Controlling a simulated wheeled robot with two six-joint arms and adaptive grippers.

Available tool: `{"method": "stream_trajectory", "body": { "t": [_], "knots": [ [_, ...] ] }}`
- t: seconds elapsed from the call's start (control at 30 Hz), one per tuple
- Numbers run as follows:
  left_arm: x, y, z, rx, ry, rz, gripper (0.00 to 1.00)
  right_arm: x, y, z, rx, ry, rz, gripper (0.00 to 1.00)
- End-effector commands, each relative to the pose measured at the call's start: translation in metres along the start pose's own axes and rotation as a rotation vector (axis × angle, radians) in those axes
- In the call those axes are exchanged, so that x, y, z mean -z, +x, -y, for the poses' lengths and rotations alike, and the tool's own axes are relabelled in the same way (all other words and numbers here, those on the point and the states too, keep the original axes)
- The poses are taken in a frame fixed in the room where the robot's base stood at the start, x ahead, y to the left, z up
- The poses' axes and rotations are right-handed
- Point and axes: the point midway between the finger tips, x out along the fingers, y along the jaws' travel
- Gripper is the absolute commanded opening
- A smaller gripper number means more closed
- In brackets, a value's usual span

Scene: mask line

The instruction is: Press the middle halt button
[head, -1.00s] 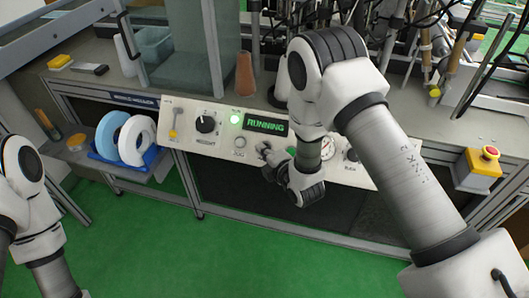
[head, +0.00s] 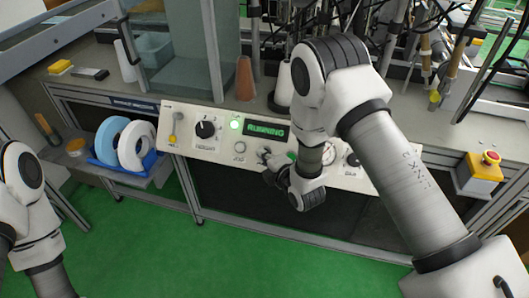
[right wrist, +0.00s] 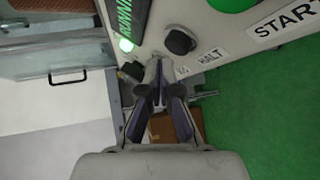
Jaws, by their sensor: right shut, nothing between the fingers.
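The white control panel (head: 205,147) runs along the front of the machine, with a green display reading RUNNING (head: 268,130) and a lit green lamp (head: 236,123). In the right wrist view a dark round button (right wrist: 180,41) sits by the HALT label (right wrist: 210,56). A second dark button or knob (right wrist: 131,70) is partly behind the fingers. My right gripper (head: 267,165) is shut and empty, close to the panel below the display. Its fingertips (right wrist: 158,72) are beside the dark buttons; I cannot tell whether they touch. My left arm shows at left, its gripper out of view.
A green START button (right wrist: 232,4) is near the gripper. A yellow box with a red button (head: 491,158) stands at right. White and blue rolls (head: 135,143) sit on a left shelf. The green floor is clear.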

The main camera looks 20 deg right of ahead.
Motion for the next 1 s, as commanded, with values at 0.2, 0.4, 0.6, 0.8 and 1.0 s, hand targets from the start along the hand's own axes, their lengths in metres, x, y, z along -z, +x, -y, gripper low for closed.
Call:
{"method": "stream_trajectory", "body": {
  "t": [0.2,0.4,0.6,0.8,1.0],
  "knots": [
    [0.0000,0.0000,0.0000,0.000,0.000,0.000,0.68,0.0001,0.0000,0.0000,0.000,0.000,0.000,0.00],
    [0.0000,0.0000,0.0000,0.000,0.000,0.000,0.68,0.0001,0.0000,0.0000,0.000,0.000,0.000,0.00],
    [0.0000,0.0052,0.0000,0.000,0.000,0.000,0.68,-0.0021,0.0036,0.0037,-0.001,0.000,0.000,0.00],
    [0.0000,0.0067,0.0000,0.000,0.000,0.000,0.68,-0.0041,0.0059,0.0043,0.000,-0.001,-0.001,0.00],
    [0.0000,0.0066,0.0000,0.000,0.000,0.000,0.68,-0.0042,0.0058,0.0041,0.000,0.000,0.000,0.00]
  ]
}}
